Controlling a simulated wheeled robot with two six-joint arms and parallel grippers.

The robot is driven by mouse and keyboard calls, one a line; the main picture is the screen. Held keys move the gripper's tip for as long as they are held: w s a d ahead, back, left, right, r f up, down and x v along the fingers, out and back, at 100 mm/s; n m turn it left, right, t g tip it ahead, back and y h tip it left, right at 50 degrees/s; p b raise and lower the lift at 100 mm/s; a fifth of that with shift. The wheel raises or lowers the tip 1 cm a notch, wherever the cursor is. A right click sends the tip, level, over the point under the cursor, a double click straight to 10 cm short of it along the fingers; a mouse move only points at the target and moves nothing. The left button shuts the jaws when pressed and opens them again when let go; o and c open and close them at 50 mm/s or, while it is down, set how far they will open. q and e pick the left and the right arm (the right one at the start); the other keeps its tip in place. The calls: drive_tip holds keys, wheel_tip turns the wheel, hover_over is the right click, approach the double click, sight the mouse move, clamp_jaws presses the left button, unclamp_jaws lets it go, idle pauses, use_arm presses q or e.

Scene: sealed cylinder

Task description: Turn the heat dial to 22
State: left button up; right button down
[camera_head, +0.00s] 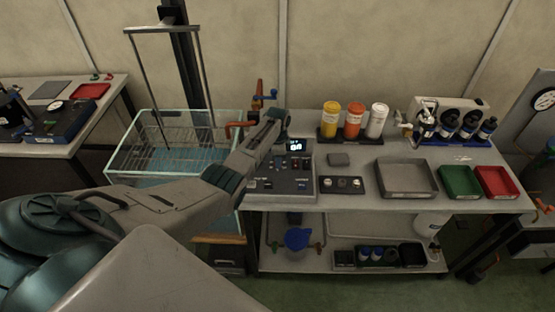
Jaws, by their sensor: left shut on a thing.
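The control panel (303,172) is a grey box on the bench, with a small lit display (296,145) and several knobs and switches. The display's digits are too small to read surely. My left arm reaches in from the lower left, and my left gripper (277,121) is over the panel's back left part. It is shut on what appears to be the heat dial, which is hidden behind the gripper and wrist. My right gripper is not in view.
A glass water tank (122,160) with a wire rack stands left of the panel. Yellow, orange and white bottles (353,121) stand behind. Grey (407,192), green (460,181) and red (497,182) trays lie to the right. A small black knob strip (342,185) is beside the panel.

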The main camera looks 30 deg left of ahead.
use_arm(q)
drive_tip(key=m, duration=0.6)
drive_tip(key=shift+w+r+m, duration=0.1)
drive_tip(key=shift+m, duration=0.2)
idle(0.4)
drive_tip(key=o, duration=1)
wheel_tip(320, 180, up, 11)
drive_tip(key=b, duration=0.3)
